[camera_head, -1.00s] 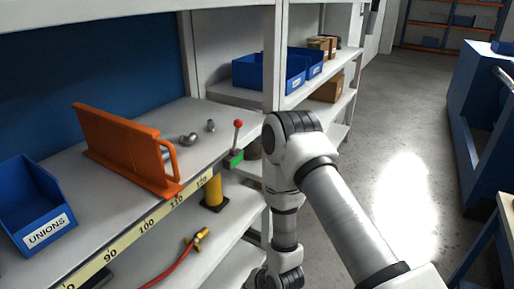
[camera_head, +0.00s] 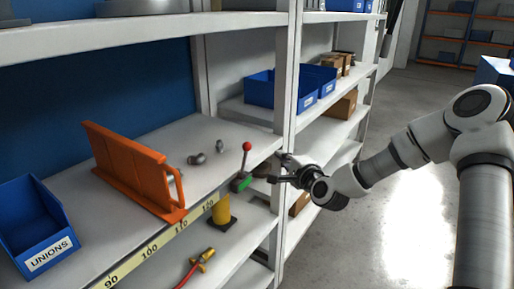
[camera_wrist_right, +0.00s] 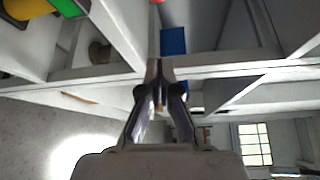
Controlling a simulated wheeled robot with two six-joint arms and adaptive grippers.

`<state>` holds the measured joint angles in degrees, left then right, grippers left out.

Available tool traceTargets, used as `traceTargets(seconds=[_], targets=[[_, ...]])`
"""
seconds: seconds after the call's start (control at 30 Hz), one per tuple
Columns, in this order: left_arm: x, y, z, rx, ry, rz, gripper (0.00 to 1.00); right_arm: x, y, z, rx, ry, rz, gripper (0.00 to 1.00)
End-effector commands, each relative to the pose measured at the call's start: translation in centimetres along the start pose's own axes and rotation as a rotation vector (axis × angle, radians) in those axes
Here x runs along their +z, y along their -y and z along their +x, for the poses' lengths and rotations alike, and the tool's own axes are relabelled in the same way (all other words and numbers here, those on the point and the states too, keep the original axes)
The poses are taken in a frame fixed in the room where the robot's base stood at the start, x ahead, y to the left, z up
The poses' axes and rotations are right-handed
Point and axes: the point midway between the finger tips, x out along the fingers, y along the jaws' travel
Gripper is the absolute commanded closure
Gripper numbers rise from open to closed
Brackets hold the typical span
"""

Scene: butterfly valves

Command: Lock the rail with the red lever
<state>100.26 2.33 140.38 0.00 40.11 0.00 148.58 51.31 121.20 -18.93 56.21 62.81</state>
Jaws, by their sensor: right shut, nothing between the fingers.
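The red lever, a thin upright rod with a red ball knob (camera_head: 247,146), stands on a green block (camera_head: 241,182) at the right end of the shelf's front edge. An orange slotted fence (camera_head: 130,170) stands on the same shelf. A yellow scale strip (camera_head: 150,250) with numbers runs along the edge; I cannot tell the rail apart from this edge. My right gripper (camera_head: 276,175) is shut and empty, just right of the lever and apart from the knob. Its fingers (camera_wrist_right: 160,92) meet in the wrist view, where the green block (camera_wrist_right: 68,6) shows at the top left. My left gripper is out of view.
A shelf post (camera_head: 289,110) rises close behind my right gripper. A yellow cylinder (camera_head: 221,210) and a red hose (camera_head: 190,272) are below. The floor at right is open.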

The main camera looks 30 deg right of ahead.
Motion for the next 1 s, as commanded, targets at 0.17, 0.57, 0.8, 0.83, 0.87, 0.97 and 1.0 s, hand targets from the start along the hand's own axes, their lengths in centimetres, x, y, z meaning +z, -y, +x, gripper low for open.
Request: traceTargets(seconds=[0.17,0.57,0.8,0.83,0.87,0.97,1.0], targets=[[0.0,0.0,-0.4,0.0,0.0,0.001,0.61,0.0,0.1,1.6,0.002,-0.001,-0.008,1.0],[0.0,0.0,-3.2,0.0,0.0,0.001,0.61,0.2,0.3,10.1,0.002,0.002,-0.008,1.0],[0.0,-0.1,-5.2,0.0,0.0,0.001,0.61,3.5,0.2,8.7,0.003,0.002,-0.002,1.0],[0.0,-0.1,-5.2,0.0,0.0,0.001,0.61,3.7,0.1,8.7,0.003,0.002,-0.002,1.0],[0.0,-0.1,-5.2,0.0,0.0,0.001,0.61,3.8,0.1,8.6,0.003,0.002,-0.003,1.0],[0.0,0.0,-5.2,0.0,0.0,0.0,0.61,3.9,-0.1,8.6,0.002,0.001,-0.002,1.0],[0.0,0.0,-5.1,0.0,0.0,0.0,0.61,3.9,-0.1,8.6,0.002,0.001,-0.002,1.0]])
